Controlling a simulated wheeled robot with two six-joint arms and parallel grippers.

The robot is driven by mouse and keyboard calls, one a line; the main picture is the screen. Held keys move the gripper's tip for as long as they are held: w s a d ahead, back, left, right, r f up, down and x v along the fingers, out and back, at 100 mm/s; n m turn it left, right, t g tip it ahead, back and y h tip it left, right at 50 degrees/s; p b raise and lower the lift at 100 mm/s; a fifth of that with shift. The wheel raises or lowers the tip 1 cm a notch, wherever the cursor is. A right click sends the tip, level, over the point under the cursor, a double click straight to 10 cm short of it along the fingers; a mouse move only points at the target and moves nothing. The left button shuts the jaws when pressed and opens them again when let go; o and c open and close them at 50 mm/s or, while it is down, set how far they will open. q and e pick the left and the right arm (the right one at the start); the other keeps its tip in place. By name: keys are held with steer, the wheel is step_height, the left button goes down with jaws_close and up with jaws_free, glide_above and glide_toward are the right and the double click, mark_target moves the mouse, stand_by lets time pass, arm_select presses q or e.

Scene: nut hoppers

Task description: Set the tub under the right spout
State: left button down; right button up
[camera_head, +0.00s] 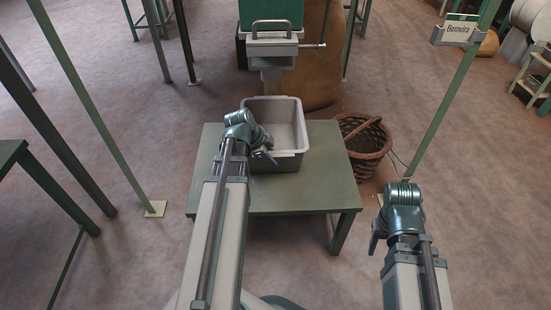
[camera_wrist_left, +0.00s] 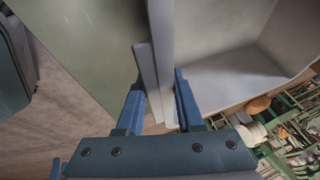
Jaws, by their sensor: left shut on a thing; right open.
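The grey tub (camera_head: 289,161) stands upright on the green table (camera_head: 315,190) and looks empty. My left gripper (camera_head: 264,151) is at the tub's left front side and hides part of it. In the left wrist view, my left gripper (camera_wrist_left: 158,102) is shut with one finger on each side of the tub's wall (camera_wrist_left: 161,45). A grey spout (camera_head: 272,74) hangs beneath a green hopper (camera_head: 271,14), beyond the tub's back rim in the picture. My right gripper (camera_head: 376,232) is open and empty, to the right of the table.
A wicker basket (camera_head: 364,148) sits on the floor right of the table. A large brown sack (camera_head: 318,60) stands behind. The table is bare in front and right of the tub.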

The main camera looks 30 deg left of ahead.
arm_select(q)
steer(key=c, duration=0.5)
jaws_free()
steer(key=shift+c, duration=0.2)
steer(key=shift+r, duration=0.15)
steer(key=p+v, duration=1)
steer(key=v, duration=0.2)
steer(key=shift+p, duration=0.35)
steer(key=s+d+f+n+g+y, duration=0.1)
steer(key=s+d+n, duration=0.3)
steer(key=d, duration=1.1)
steer(key=s+d+f+n+g+y, duration=0.1)
steer(key=s+d+n+g, duration=0.3)
steer(key=d, duration=1.2)
steer(key=shift+s+d+f+n+g+y, duration=0.25)
steer(key=shift+n+g+y, duration=0.05)
steer(key=shift+y, duration=0.5)
